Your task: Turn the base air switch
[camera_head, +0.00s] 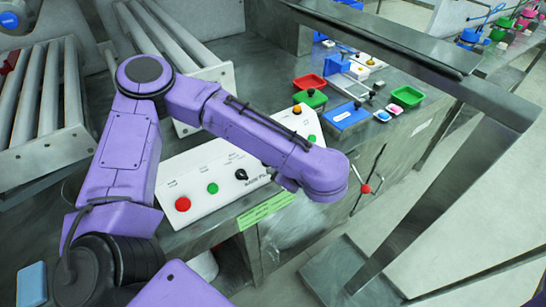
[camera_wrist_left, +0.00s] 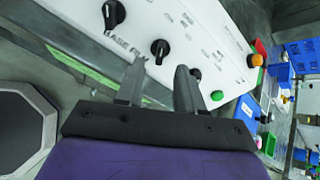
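The white control panel (camera_head: 215,172) lies under my left arm in the head view. A black rotary switch (camera_head: 241,174) shows left of the arm, by lettering that begins "BASE". I cannot read which is the base air switch. My left gripper (camera_wrist_left: 160,66) is open, with the nearer switch in line with the gap between its fingers. No contact shows. In the head view the arm hides its fingers. My right gripper is out of view.
The panel also has a red button (camera_head: 183,204), a green button (camera_head: 213,188) and an orange button (camera_head: 297,109). Red (camera_head: 310,82) and green (camera_head: 311,98) trays stand behind it. A metal frame beam (camera_head: 400,45) crosses at the upper right. Rollers (camera_head: 45,85) lie left.

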